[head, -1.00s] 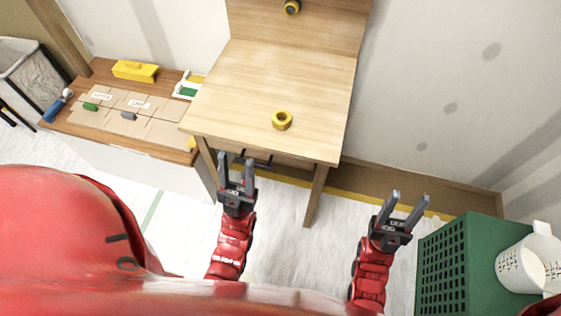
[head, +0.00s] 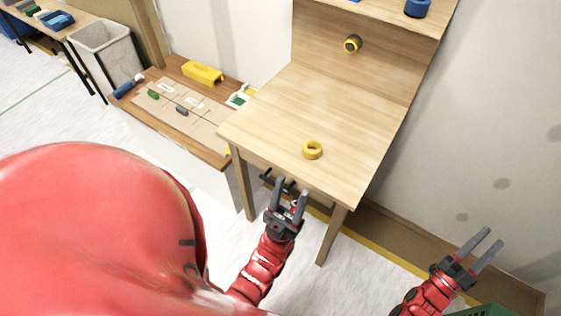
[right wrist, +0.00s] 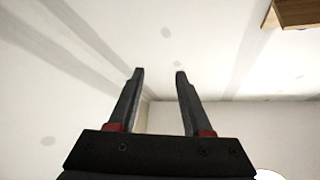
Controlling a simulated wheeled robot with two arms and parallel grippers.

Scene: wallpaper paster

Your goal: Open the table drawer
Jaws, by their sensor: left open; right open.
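The wooden table (head: 325,105) stands ahead with a back panel. A dark handle (head: 270,180) shows below its front edge; the drawer front itself is hidden under the tabletop. My left gripper (head: 290,190) is open and empty in front of the table's front edge, with its fingers pointing toward the handle and partly covering it. I cannot tell whether they touch it. My right gripper (head: 481,246) is open and empty, to the right of the table near the wall. Its open fingers also show in the right wrist view (right wrist: 160,75) with nothing between them.
A yellow tape roll (head: 312,149) lies on the tabletop, and another roll (head: 352,43) is on the back panel. A low workbench (head: 215,150) with a yellow box (head: 202,72) stands left. A green crate (head: 490,311) is at the lower right. Table legs flank my left gripper.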

